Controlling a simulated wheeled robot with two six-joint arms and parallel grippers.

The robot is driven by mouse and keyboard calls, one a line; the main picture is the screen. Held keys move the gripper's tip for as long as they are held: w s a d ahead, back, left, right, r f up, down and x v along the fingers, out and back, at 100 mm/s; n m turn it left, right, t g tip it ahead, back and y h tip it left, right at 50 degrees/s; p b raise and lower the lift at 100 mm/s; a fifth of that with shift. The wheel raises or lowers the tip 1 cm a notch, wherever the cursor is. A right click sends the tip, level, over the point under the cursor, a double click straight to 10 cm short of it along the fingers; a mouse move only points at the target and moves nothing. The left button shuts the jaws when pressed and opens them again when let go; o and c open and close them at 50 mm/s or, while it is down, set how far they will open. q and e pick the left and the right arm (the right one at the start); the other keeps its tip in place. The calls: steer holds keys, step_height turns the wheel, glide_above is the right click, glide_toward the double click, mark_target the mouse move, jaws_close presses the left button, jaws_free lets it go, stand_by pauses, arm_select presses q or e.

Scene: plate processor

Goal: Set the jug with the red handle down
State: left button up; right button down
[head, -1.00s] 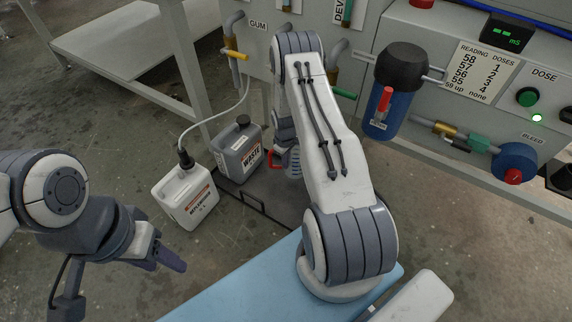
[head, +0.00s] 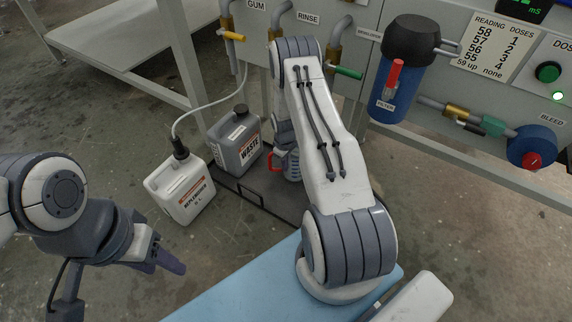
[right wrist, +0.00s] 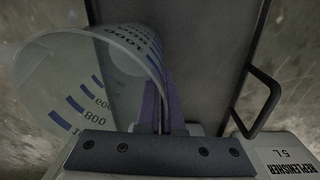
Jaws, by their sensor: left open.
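The jug with the red handle (head: 292,168) is clear with blue graduation marks. In the head view it is low over or on the dark tray, partly hidden by my right arm, its red handle to the left. The right wrist view shows its open mouth and marked wall (right wrist: 95,85) close up. I cannot tell if the jug's base touches the tray. My left gripper (head: 162,258) is open and empty at the lower left.
The dark tray (head: 262,204) lies on the floor with a grey waste can (head: 236,140) on it. A white replenisher can (head: 182,190) with a hose stands left of it. The processor with its blue filter (head: 398,85) and pipes is behind; a light-blue surface (head: 235,287) is in front.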

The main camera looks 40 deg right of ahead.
steer(key=shift+f+b, duration=0.4)
steer(key=shift+f, duration=0.2)
steer(key=c, duration=1)
jaws_free()
